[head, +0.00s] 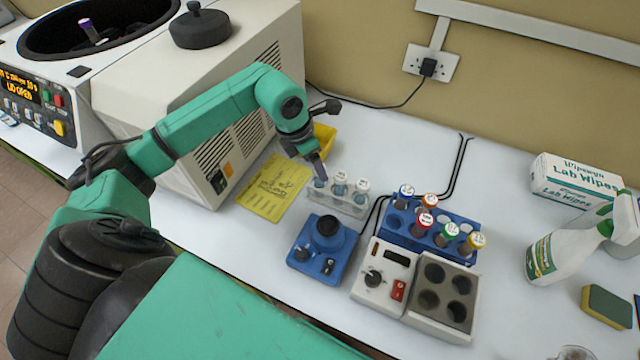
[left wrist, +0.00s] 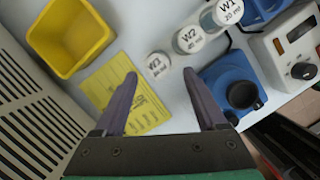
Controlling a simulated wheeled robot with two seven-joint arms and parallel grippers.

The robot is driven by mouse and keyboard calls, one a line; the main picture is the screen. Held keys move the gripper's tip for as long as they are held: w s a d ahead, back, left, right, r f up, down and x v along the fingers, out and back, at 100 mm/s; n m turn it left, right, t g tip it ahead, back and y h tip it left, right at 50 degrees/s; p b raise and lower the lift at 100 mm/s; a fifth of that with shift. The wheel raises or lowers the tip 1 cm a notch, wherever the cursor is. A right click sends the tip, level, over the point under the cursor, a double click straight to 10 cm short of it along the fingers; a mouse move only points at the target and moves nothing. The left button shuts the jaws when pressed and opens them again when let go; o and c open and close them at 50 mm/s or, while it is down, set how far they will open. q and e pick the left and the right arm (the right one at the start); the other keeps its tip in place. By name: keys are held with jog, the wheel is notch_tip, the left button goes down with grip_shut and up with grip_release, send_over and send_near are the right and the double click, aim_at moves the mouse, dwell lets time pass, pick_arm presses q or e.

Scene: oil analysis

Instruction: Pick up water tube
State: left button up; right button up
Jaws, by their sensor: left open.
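Three water tubes with white caps stand in a clear rack (head: 348,207). The left wrist view shows their labels: W3 (left wrist: 158,64), W2 (left wrist: 189,40) and W1 (left wrist: 229,12). In the head view the middle tube (head: 340,178) and right tube (head: 362,186) show clearly. My left gripper (head: 319,170) is over the rack's left end, and its fingers partly cover the tube there. In the left wrist view the left gripper (left wrist: 160,74) is open and empty, with the W3 cap between its fingertips in the picture. The height gap is hard to judge. My right gripper is not in view.
A yellow bin (left wrist: 68,35) and yellow sheet (head: 274,188) lie beside the centrifuge (head: 215,90). A blue mixer (head: 322,250), a heater block (head: 420,290) and a blue rack (head: 400,236) of coloured-cap tubes crowd the rack's front and right. A spray bottle (head: 565,250) stands far right.

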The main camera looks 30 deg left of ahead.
pick_arm(q)
jog(key=x, duration=0.1)
jog(key=b+x, duration=0.1)
jog(key=x, duration=0.1)
jog(key=b+x, duration=0.1)
jog(key=x, duration=0.1)
jog(key=shift+w+r, duration=0.1)
jog(key=shift+w, duration=0.2)
jog(key=shift+s+r, duration=0.1)
jog(key=shift+c, duration=0.8)
grip_shut()
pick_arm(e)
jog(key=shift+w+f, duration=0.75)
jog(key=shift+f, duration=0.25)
pick_arm(q)
jog(key=shift+r, duration=0.15)
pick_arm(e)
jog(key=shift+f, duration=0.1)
pick_arm(q)
jog(key=shift+r, duration=0.3)
notch_tip(320, 180, up, 10)
jog(key=b, duration=0.2)
jog(key=shift+r+b, duration=0.2)
jog(key=shift+b, duration=0.15)
notch_tip(320, 180, up, 9)
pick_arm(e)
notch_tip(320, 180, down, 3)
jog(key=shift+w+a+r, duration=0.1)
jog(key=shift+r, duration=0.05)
